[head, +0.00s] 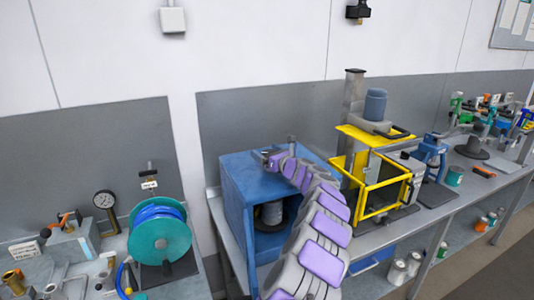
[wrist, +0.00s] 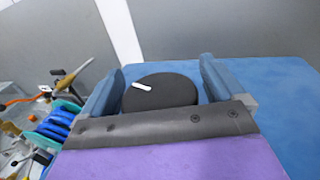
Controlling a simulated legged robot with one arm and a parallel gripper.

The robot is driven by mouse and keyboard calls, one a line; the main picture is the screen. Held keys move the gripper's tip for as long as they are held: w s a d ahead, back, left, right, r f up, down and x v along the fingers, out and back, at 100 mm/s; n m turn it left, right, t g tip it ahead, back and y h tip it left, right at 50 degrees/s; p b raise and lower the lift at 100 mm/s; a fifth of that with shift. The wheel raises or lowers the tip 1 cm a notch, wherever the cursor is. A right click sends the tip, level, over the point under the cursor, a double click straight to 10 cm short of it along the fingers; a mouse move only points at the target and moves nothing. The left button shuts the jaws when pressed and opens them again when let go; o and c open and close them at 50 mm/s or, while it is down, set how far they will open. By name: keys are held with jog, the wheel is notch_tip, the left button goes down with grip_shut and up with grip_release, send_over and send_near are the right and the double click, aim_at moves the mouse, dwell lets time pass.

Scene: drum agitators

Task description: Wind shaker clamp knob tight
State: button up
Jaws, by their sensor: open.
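The clamp knob is a black round disc (wrist: 165,97) with a short white mark on its top, over the blue top of the shaker. My gripper (wrist: 162,64) is open, with one blue-grey finger on each side of the knob. Gaps show between the fingers and the knob, and its near edge is hidden by my gripper's dark body. There my gripper (head: 268,153) is over the box top, and I cannot make out the knob.
A yellow-framed machine (head: 383,210) stands close on the right of the blue box, on the grey bench. On the left bench are a teal reel with blue hose (head: 159,240) and a dial gauge (head: 104,200). The grey wall panel (head: 240,115) is behind the box.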

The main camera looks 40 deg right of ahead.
jog(key=c, duration=1)
jog(key=shift+o, duration=0.2)
jog(key=shift+m+h+b, duration=0.3)
jog(key=shift+h+b, duration=0.2)
jog(key=shift+b, duration=0.05)
jog(key=m+h+b, duration=0.1)
jog(key=h+b, duration=0.1)
jog(key=b, duration=0.1)
jog(key=m+g+h+b, duration=0.1)
jog(key=m+h+b, duration=0.1)
jog(key=h+b, duration=0.1)
jog(key=shift+d+f+m+b, duration=0.2)
jog(key=shift+m+b, duration=0.1)
jog(key=shift+b, duration=0.1)
jog(key=m+h+b, duration=0.1)
jog(key=g+h+b, duration=0.1)
jog(key=h+b, duration=0.1)
jog(key=shift+s+d+r+m, duration=0.1)
jog(key=shift+d+r+m, duration=0.05)
jog(key=shift+m, duration=0.25)
jog(key=shift+s+d+r+m+g+h+b, duration=0.1)
jog(key=shift+m+g+h+b, duration=0.15)
jog(key=shift+m+g+h, duration=0.2)
jog(key=shift+d+r+m+g+h+b, duration=0.1)
jog(key=shift+m+g+h+b, duration=0.1)
jog(key=shift+m+g+h, duration=0.25)
jog(key=shift+h, duration=0.4)
